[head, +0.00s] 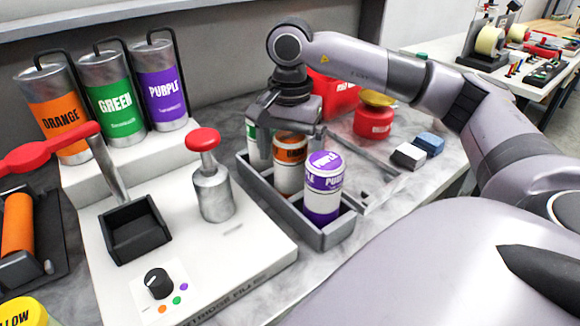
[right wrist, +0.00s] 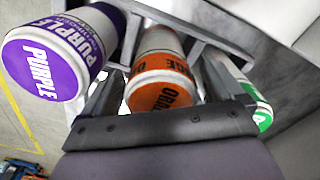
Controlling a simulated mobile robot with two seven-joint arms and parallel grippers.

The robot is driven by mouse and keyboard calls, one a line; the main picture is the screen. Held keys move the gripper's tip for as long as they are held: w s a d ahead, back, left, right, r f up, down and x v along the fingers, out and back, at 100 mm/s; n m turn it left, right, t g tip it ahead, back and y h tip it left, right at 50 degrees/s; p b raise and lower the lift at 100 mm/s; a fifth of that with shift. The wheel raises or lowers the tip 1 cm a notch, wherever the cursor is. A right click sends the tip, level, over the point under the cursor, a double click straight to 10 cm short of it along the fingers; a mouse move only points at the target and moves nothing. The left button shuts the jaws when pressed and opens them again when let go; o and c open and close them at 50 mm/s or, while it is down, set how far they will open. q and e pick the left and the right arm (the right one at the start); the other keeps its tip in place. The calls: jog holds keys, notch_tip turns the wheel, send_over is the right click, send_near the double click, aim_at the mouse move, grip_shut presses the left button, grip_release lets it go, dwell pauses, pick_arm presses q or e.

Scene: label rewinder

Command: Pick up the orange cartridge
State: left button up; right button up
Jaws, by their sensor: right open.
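The orange cartridge (head: 290,178), white with an orange label band, stands upright in the middle slot of a grey rack (head: 334,237). My right gripper (head: 289,147) is open above the rack, at the top of the orange cartridge. In the right wrist view the orange cartridge (right wrist: 160,82) shows in the middle, with a grey finger on either side of it. I cannot tell whether the fingers touch it. The gripper partly hides its top in the head view. My left gripper is not in view.
A purple cartridge (head: 322,200) stands in the near slot and a green one (head: 251,132) in the far slot, both close to the gripper. Left of the rack is a white filling station with a red-topped plunger (head: 211,190). A red canister (head: 374,122) stands behind.

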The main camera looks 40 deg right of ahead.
jog(key=c, duration=1.3)
notch_tip(320, 180, up, 7)
jog(key=shift+w+f, duration=0.1)
jog(key=shift+r+p, duration=2.9)
jog(key=shift+r, duration=3.7)
